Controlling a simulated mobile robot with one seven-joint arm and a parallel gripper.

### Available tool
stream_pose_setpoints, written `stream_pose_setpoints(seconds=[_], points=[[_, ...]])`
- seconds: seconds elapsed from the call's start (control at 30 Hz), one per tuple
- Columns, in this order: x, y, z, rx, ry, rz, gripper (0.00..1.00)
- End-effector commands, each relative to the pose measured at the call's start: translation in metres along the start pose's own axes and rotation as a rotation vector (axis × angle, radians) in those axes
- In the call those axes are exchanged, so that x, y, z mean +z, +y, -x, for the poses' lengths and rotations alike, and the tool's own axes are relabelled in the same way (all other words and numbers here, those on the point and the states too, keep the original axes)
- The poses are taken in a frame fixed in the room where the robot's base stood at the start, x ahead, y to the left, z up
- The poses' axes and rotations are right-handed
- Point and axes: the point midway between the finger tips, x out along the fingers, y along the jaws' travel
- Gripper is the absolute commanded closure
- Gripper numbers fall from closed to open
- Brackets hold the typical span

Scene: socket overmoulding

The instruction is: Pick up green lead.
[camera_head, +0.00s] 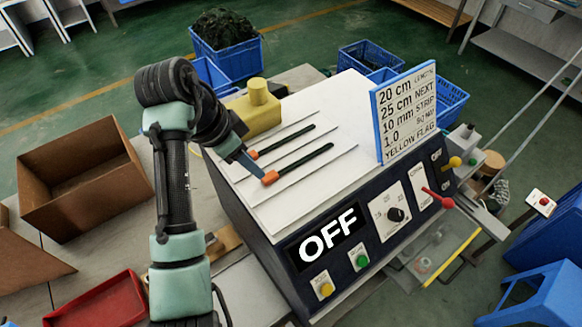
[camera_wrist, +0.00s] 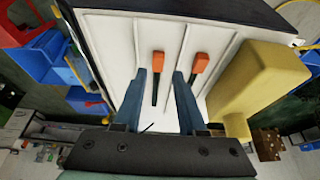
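Two dark leads with orange ends lie on the white sloped top of the machine. The nearer lead (camera_head: 305,162) looks dark, perhaps green; it also shows in the wrist view (camera_wrist: 154,92). The farther lead (camera_head: 288,139) looks nearly black and lies beside the yellow block; its orange end shows in the wrist view (camera_wrist: 200,64). My gripper (camera_head: 259,173) is at the orange end of the nearer lead. In the wrist view my gripper (camera_wrist: 159,73) has its fingers apart, with the nearer lead between them in the picture. I cannot tell their height above the top.
A yellow block (camera_head: 254,108) stands at the far left edge of the white top. A blue-edged sign (camera_head: 405,110) stands at its right. The front panel carries an OFF display (camera_head: 328,235) and buttons. A cardboard box (camera_head: 85,178) and red tray (camera_head: 100,302) are at left.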

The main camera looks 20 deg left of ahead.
Motion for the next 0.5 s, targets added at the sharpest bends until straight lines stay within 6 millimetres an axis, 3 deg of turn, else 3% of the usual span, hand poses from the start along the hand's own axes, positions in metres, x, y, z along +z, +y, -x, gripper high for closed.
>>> stream_pose_setpoints(seconds=[0.27,0.5], points=[[-0.004,0.002,-0.018,0.0,-0.001,0.001,0.6],[-0.006,0.003,-0.053,0.0,0.0,0.001,0.6]])
